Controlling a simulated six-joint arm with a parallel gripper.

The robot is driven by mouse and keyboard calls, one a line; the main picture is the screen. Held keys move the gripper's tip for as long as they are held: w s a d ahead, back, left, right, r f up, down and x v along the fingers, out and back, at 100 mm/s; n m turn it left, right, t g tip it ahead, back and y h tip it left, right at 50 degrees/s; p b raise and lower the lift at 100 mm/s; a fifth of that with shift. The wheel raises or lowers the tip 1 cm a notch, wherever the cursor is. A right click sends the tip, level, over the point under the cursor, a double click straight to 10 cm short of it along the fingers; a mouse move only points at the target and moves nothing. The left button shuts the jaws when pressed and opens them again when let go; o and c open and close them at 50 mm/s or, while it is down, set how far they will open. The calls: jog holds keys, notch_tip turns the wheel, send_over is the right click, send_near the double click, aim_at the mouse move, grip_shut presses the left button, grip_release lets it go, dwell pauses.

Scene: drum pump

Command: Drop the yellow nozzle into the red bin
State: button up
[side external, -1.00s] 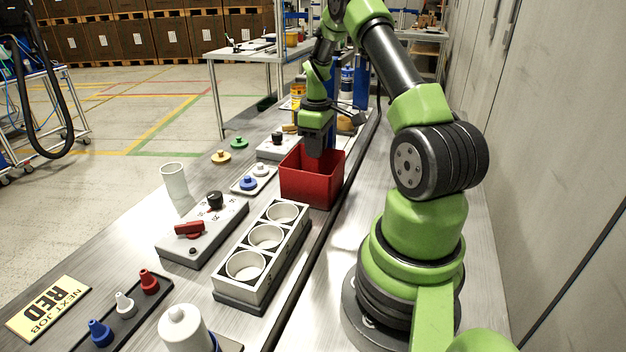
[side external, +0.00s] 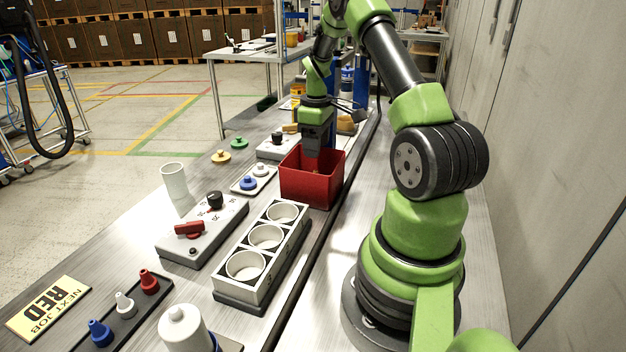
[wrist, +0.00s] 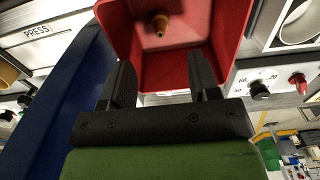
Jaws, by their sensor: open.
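The red bin (side external: 310,186) stands on the bench in front of my arm. It also fills the top of the wrist view (wrist: 135,55). The yellow nozzle (wrist: 160,22) is inside the bin in the wrist view, apart from my fingers; I cannot tell whether it rests on the floor of the bin. In the side view the bin's wall hides most of its inside. My gripper (wrist: 161,78) is open and empty, with its two black fingers apart. In the side view my gripper (side external: 312,152) is over the bin's opening, fingers pointing down.
A block with three round cups (side external: 265,237) stands nearer the camera. Beside it are a control box with a red switch (side external: 190,229), a white cup (side external: 174,180) and a rack of blue, white and red nozzles (side external: 123,305). A "NEXT JOB RED" sign (side external: 48,308) lies at the front left.

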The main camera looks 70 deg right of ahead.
notch_tip(320, 180, up, 8)
jog(key=shift+r, duration=0.2)
dwell(0.3)
jog(key=w+a+r+m+t, duration=0.1)
jog(key=a+r+t, duration=0.1)
jog(key=a+r, duration=0.55)
jog(key=w+a+r+m+t, duration=0.15)
jog(key=a+r, duration=0.25)
jog(key=a, duration=0.6)
jog(key=s+a+r+m+t+y, duration=0.1)
jog(key=s+a+t+y, duration=0.1)
jog(key=s+a, duration=0.9)
jog(key=a+t, duration=0.1)
jog(key=a, duration=0.1)
jog(key=shift+s+a+t, duration=0.3)
jog(key=shift+t, duration=0.05)
